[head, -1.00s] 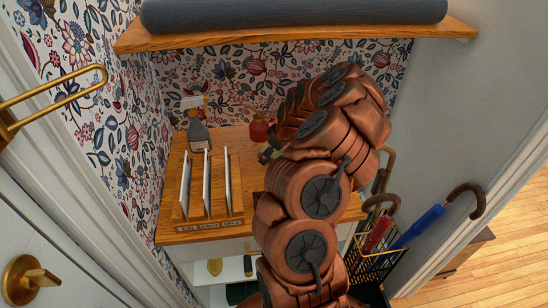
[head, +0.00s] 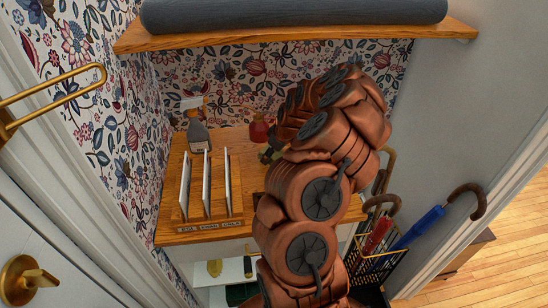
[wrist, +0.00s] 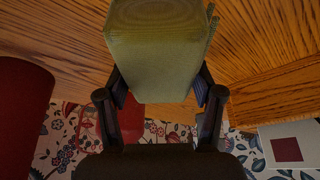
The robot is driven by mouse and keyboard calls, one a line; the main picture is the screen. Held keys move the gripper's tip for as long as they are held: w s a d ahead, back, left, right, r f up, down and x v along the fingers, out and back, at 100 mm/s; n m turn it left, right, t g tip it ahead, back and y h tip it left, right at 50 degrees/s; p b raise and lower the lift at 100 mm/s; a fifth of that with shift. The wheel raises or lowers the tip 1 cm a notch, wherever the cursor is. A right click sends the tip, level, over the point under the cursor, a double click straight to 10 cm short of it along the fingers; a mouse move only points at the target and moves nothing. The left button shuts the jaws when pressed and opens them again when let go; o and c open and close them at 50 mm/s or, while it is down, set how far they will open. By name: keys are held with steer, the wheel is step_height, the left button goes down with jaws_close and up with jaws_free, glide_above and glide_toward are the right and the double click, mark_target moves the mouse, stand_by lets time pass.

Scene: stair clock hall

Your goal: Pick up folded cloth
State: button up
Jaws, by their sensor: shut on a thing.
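The folded cloth (wrist: 155,45) is an olive-green block with rounded edges in the wrist view. My gripper (wrist: 160,100) has its two dark fingers pressed on the cloth's left and right sides, and most of the cloth shows beyond the fingertips. In the head view, my copper arm hides most of the gripper. A small dark and greenish patch, probably gripper and cloth, shows at the arm's left edge over the wooden top. I cannot tell whether the cloth touches the wood.
A slotted wooden rack (head: 237,205) with upright white cards is at left. A shelf (head: 300,37) hangs above. An umbrella basket (head: 375,262) stands at right.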

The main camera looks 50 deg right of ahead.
steer(key=c, duration=0.5)
steer(key=shift+r+p, duration=0.15)
steer(key=shift+p, duration=0.15)
steer(key=shift+r+p, duration=0.3)
steer(key=shift+p, duration=0.4)
steer(key=shift+r+b, duration=0.15)
steer(key=shift+b, duration=0.4)
step_height(320, 180, up, 9)
steer(key=b, duration=0.3)
steer(key=shift+r, duration=0.15)
